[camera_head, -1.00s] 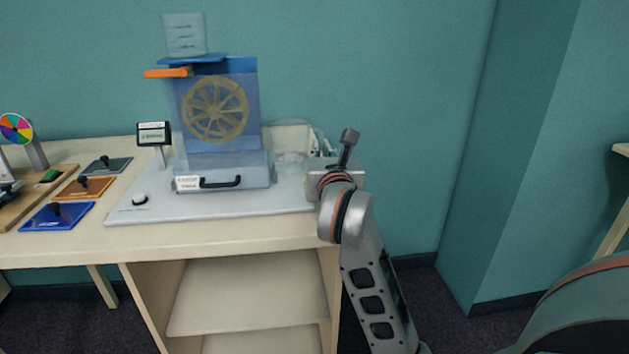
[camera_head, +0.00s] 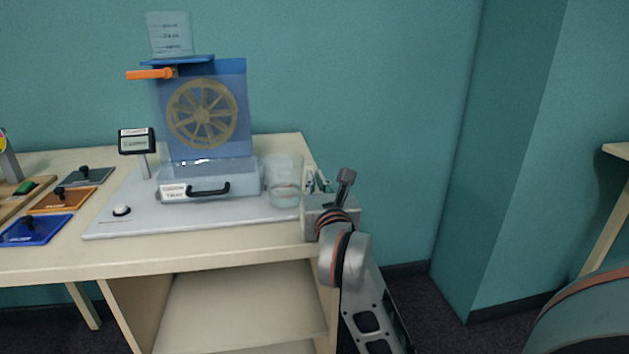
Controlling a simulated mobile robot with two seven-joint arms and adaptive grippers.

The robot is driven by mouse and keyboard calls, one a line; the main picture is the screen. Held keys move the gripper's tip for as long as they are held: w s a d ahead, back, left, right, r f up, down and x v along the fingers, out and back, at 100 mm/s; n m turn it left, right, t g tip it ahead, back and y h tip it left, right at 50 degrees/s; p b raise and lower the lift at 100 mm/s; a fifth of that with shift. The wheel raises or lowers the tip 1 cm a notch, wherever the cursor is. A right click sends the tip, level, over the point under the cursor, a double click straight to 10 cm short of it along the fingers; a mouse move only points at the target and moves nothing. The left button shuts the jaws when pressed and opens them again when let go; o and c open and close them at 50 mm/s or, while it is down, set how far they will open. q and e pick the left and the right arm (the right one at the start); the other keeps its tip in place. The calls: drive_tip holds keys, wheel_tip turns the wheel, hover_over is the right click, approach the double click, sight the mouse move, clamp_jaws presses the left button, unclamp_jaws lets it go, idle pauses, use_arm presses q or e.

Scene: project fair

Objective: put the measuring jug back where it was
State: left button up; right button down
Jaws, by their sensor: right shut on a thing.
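The measuring jug (camera_head: 283,184) is a clear, see-through vessel at the right end of the grey board (camera_head: 240,216), just right of the clear tray with a black handle (camera_head: 225,187). It looks upright; I cannot tell whether its base touches the board. My right gripper (camera_head: 306,184) comes in from the right and is shut on the jug's right side; its fingers are small and partly hidden. My left gripper is not in view.
A blue wheel rig (camera_head: 202,112) with an orange lever (camera_head: 150,74) and a clear marked container (camera_head: 169,36) on top stands behind the tray. A small display (camera_head: 136,141) stands left. The board's front right is clear.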

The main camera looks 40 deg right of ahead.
drive_tip(key=c, duration=2.2)
unclamp_jaws()
drive_tip(key=shift+f, duration=0.1)
drive_tip(key=shift+c, duration=0.2)
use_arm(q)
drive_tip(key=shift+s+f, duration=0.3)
